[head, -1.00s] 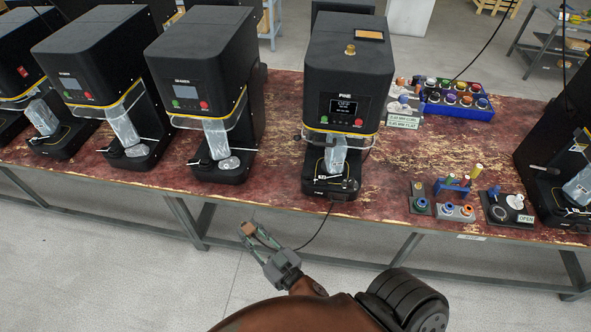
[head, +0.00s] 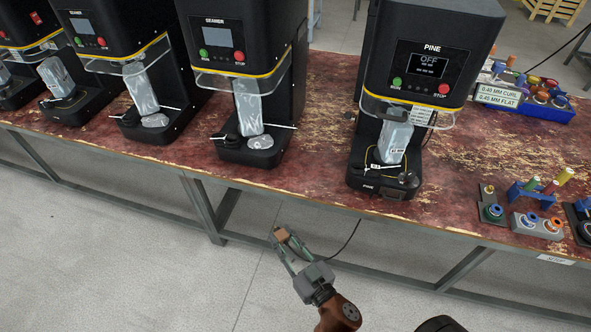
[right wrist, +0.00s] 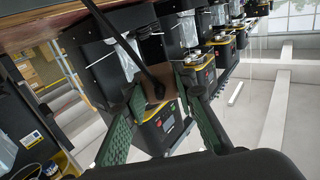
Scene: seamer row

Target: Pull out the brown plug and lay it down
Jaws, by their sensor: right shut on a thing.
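The brown plug (head: 281,234) is between the fingertips of my right gripper (head: 284,241), which is shut on it. They are in front of the table's front edge, over the grey floor and left of the PINE machine in the head view. In the right wrist view the plug (right wrist: 157,103) sits between the two green-padded fingers, and a black cable (right wrist: 126,45) runs up and left past it. In the head view a dark cable (head: 347,241) runs from behind the gripper up to the table edge below the PINE machine (head: 431,55). My left gripper is not in view.
The worn red table (head: 310,165) carries a row of black seamer machines. The PINE screen (head: 427,66) reads OFF. Small coloured parts in holders (head: 540,226) and a blue bin (head: 540,110) stand to the right. The floor in front is clear.

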